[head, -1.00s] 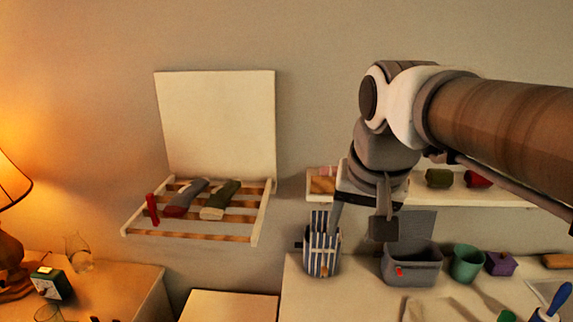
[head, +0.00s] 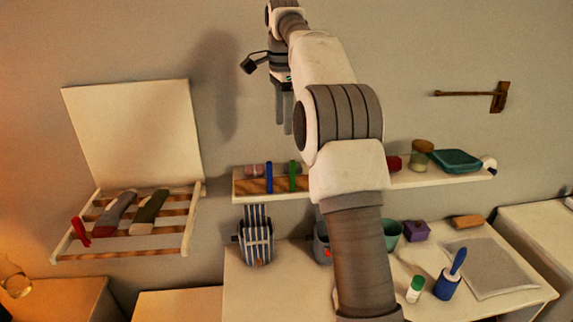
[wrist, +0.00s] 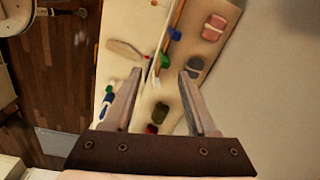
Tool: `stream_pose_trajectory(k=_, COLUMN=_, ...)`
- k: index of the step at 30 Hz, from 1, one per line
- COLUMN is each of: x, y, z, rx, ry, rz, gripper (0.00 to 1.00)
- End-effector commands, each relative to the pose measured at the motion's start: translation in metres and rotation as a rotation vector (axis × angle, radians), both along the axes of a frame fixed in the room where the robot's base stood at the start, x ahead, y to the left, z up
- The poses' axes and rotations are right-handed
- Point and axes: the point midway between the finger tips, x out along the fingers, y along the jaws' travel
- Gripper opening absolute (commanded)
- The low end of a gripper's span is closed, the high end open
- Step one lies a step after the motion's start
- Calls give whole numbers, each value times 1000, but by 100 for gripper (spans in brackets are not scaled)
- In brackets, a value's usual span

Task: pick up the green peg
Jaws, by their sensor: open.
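The green peg (head: 292,176) stands upright at the front of the white wall shelf (head: 440,180), just right of a blue peg (head: 269,177). My gripper (head: 284,128) is open and empty, fingers pointing down, above the pegs and apart from them. In the wrist view, the green peg (wrist: 164,61) is seen from above, just beyond the open fingertips (wrist: 160,75) and between their lines. The blue peg (wrist: 174,34) is a little farther up that picture.
A pink item (head: 253,170) is on the shelf left of the pegs; a grey item (wrist: 195,66) is close to the right fingertip in the wrist view. A dark green item (wrist: 160,112) is also on the shelf. Below is a desk with a striped holder (head: 256,238).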

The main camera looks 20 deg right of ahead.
Motion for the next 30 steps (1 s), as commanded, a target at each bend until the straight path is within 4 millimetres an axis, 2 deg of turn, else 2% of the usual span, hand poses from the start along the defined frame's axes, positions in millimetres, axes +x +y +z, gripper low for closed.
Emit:
stream_pose_trajectory(k=1, x=9, y=-6, z=-2, rx=6, ry=14, rz=-50, gripper=57)
stream_pose_trajectory(k=6, x=21, y=-17, z=-13, rx=20, ry=44, rz=-179, gripper=57)
stream_pose_trajectory(k=14, x=25, y=-22, z=-28, rx=24, ry=60, rz=-240, gripper=57)
stream_pose_trajectory(k=19, x=24, y=-22, z=-49, rx=24, ry=60, rz=-239, gripper=57)
stream_pose_trajectory(k=30, x=24, y=-23, z=-112, rx=24, ry=60, rz=-237, gripper=57)
